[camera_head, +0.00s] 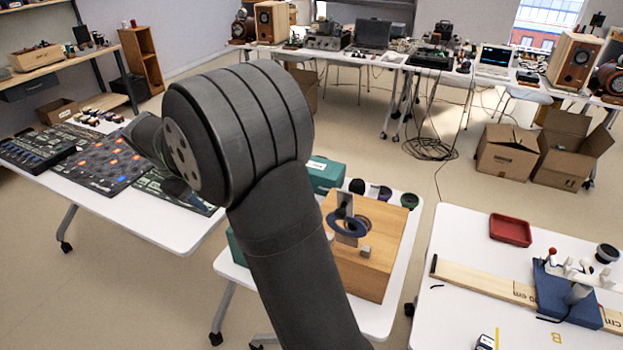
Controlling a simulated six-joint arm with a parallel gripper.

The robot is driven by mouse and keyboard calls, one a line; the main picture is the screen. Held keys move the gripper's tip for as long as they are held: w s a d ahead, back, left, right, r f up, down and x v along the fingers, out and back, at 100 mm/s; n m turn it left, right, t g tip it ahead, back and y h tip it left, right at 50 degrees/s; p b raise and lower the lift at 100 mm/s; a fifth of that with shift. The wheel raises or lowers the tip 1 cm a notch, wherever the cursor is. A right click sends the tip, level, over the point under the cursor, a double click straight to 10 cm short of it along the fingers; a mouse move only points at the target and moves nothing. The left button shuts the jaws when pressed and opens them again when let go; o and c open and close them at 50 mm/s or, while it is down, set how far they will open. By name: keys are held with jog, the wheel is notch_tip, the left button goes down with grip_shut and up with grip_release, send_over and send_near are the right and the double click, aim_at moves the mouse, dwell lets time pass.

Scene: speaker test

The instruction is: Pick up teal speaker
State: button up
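A teal box (327,173) with a small white label stands at the back of the middle white table, partly behind my dark grey arm. A second teal patch (237,246) shows at the left edge of that table, mostly hidden by my arm. I cannot tell which teal thing is the speaker. A wooden box (382,272) with a round opening, a dark blue ring (347,226) and a small grey block on it stands right of my arm. My arm crosses the middle of the view and bends left over the left table. I cannot make out my gripper's fingers.
Several dark round pieces (383,193) stand behind the wooden box. The left table (180,231) holds panels and a mixer. The right table (450,290) carries a red tray (510,230), a ruler board and a blue stand (566,294). Floor shows between the tables.

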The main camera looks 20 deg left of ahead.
jog(key=shift+c, duration=0.7)
jog(key=w+d+r+g+y, duration=0.1)
jog(key=w+d+r+g, duration=0.15)
jog(key=w, duration=0.25)
jog(key=w+d+r+g+y, duration=0.1)
jog(key=w+d+r+g, duration=0.15)
jog(key=w, duration=0.25)
jog(key=shift+t, duration=0.5)
jog(key=f, duration=0.8)
jog(key=a+f, duration=0.1)
jog(key=f, duration=0.3)
jog(key=shift+w, duration=0.1)
jog(key=f, duration=0.2)
jog(key=d+f, duration=0.1)
jog(key=f, duration=0.1)
jog(key=shift+w, duration=0.35)
jog(key=shift+f, duration=0.6)
grip_shut()
jog(key=shift+a+r, duration=0.1)
jog(key=shift+r, duration=0.05)
